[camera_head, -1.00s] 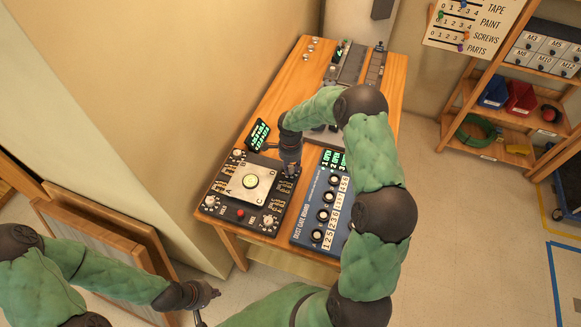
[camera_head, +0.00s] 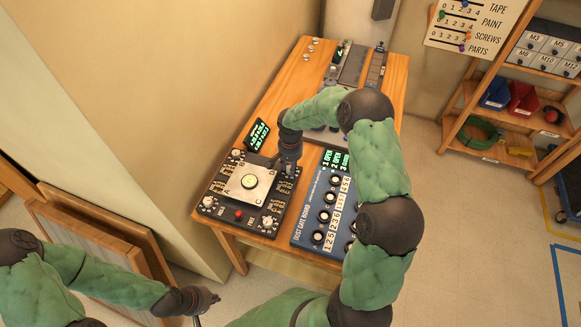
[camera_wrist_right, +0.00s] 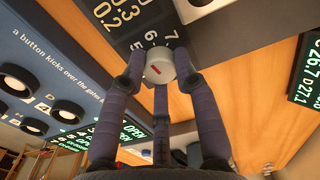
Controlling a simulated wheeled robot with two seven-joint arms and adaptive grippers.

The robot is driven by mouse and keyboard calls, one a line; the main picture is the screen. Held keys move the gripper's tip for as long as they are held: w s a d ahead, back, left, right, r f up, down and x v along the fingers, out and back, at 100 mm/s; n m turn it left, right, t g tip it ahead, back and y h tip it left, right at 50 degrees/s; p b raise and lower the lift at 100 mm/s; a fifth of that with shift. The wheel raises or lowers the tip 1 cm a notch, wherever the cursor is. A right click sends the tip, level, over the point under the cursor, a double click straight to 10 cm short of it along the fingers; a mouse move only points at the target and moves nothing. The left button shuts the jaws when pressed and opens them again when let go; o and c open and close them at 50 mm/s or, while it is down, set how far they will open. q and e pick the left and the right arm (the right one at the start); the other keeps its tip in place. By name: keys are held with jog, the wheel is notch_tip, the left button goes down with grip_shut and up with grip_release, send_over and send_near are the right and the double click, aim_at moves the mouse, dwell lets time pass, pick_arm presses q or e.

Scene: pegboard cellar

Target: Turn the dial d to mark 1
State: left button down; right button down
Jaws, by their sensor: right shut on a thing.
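A dark panel (camera_head: 227,215) lies on the wooden table, with a light square plate and a green round level in its middle. Small dials show at its corners, including a lower-left one (camera_head: 208,201) and a lower-right one (camera_head: 268,221). My right gripper (camera_head: 286,169) is over the upper-right corner and hides the dial there. In the right wrist view, its fingers are shut on a pale grey dial (camera_wrist_right: 160,68) with a red mark, beside printed numbers 5, 6 and 7. The letter of this dial is not readable. My left gripper (camera_head: 209,297) is away from the table at lower left.
A blue dust gate board (camera_head: 303,232) with black knobs lies close to the right of the panel. A small green-lettered display (camera_head: 257,135) stands behind the panel. Grey devices (camera_head: 350,68) stand farther back. My right arm crosses over the table.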

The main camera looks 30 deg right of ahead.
jog(key=n, duration=0.4)
jog(key=shift+n, duration=0.3)
jog(key=n, duration=0.4)
jog(key=shift+n, duration=0.3)
jog(key=n+p, duration=0.1)
jog(key=n, duration=0.3)
jog(key=shift+n, duration=0.3)
jog(key=n, duration=0.4)
jog(key=shift+p, duration=0.4)
jog(key=n+p, duration=0.1)
jog(key=n, duration=0.4)
jog(key=n+p, duration=0.1)
jog(key=n, duration=0.3)
jog(key=shift+n, duration=0.3)
jog(key=n+p, duration=0.2)
jog(key=n, duration=0.2)
jog(key=shift+n+p, duration=0.6)
jog(key=shift+n, duration=1.6)
